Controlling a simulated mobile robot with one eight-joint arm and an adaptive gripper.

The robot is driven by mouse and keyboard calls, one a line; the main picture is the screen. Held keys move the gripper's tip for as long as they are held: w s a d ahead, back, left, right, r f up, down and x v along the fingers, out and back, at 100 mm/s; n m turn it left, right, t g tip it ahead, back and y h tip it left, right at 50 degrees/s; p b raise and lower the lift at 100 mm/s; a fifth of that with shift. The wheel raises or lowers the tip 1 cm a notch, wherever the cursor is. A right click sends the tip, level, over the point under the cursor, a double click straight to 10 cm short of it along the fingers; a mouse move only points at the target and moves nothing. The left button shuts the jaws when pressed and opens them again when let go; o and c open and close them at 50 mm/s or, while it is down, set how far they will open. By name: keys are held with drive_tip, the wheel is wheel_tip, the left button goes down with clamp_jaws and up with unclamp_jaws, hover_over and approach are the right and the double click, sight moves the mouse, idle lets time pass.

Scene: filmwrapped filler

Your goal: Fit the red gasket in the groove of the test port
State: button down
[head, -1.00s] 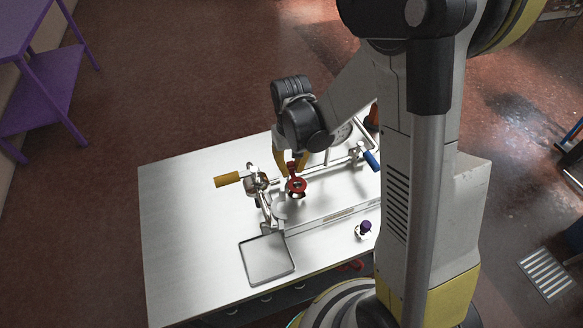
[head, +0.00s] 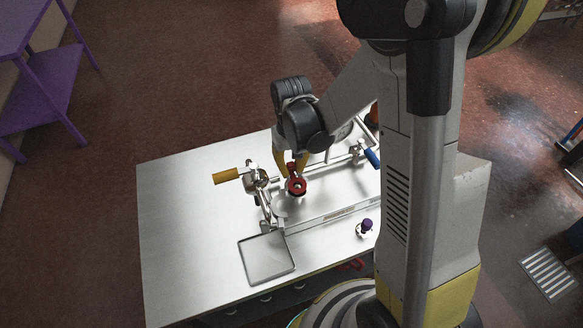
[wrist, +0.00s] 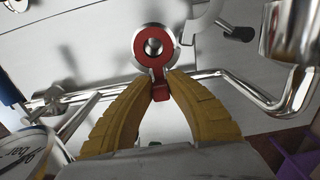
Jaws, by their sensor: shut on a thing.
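The red gasket (head: 297,193) is a ring with a red tab. My gripper (head: 292,166) has its yellow fingers shut on the tab. In the wrist view the fingertips (wrist: 161,84) pinch the tab below the ring of the gasket (wrist: 153,67). The test port (wrist: 153,27) shows as a silver round rim around the red ring, with a dark-and-bright round centre in the ring's hole. The ring looks roughly centred on the port. The groove is hidden under the gasket, and I cannot tell whether the ring lies in it or just above.
A yellow-handled valve (head: 226,175) stands left of the port and a blue-handled one (head: 372,159) to the right. Silver pipes (wrist: 240,84) run close to my fingers. An empty grey tray (head: 267,273) and a purple-capped item (head: 366,226) are at the front. The table's left side is clear.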

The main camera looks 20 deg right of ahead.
drive_tip(key=shift+f+b, duration=0.35)
drive_tip(key=shift+s, duration=0.1)
drive_tip(key=c, duration=1.3)
unclamp_jaws()
drive_tip(key=shift+f, duration=0.1)
drive_tip(key=shift+c, duration=0.2)
wheel_tip(320, 180, up, 12)
drive_tip(key=shift+r, duration=0.1)
